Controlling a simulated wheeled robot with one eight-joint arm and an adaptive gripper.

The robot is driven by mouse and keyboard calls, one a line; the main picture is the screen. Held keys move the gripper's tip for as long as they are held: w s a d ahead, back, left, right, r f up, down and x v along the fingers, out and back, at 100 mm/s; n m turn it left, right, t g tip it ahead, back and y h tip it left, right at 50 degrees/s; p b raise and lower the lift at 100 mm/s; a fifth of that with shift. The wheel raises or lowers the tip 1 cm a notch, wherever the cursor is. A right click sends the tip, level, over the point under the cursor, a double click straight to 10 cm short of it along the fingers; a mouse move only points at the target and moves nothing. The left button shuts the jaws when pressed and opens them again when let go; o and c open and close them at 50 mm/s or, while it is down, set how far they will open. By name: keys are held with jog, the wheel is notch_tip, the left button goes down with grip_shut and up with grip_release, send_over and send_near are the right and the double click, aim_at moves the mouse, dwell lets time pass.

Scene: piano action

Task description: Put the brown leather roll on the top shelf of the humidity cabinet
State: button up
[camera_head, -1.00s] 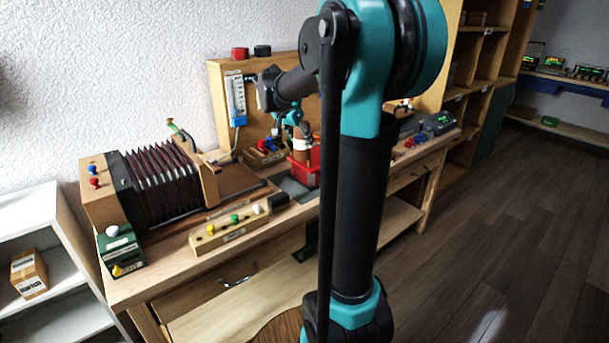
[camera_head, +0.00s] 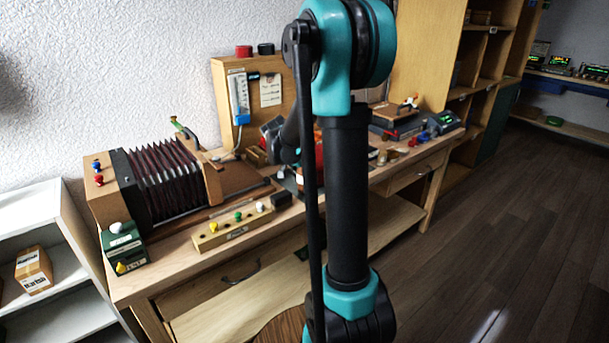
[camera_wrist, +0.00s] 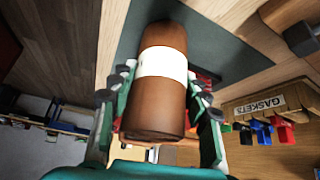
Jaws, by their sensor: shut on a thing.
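The brown leather roll (camera_wrist: 155,108) has a white band around it and fills the middle of the wrist view. My gripper (camera_wrist: 160,88) is shut on it, with a green-and-grey finger on each side. Beyond the roll are a dark mat (camera_wrist: 215,58) and a wooden surface. In the head view, the roll and my fingers are hidden behind my arm, over the bench. I cannot tell for sure which furniture is the humidity cabinet. A white open shelf unit (camera_head: 30,217) stands at the left, and a tall wooden shelf unit (camera_head: 488,55) at the back right.
The wooden bench (camera_head: 180,255) carries a bellows device (camera_head: 165,180), a button strip (camera_head: 232,228) and a green box (camera_head: 122,247). A carton (camera_head: 33,270) sits in the white unit. A gaskets rack (camera_wrist: 265,105) shows in the wrist view. The floor at right is clear.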

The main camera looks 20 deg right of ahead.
jog(key=shift+f, duration=0.2)
jog(key=o, duration=1.4)
jog(key=shift+o, duration=0.2)
jog(key=shift+r, duration=0.1)
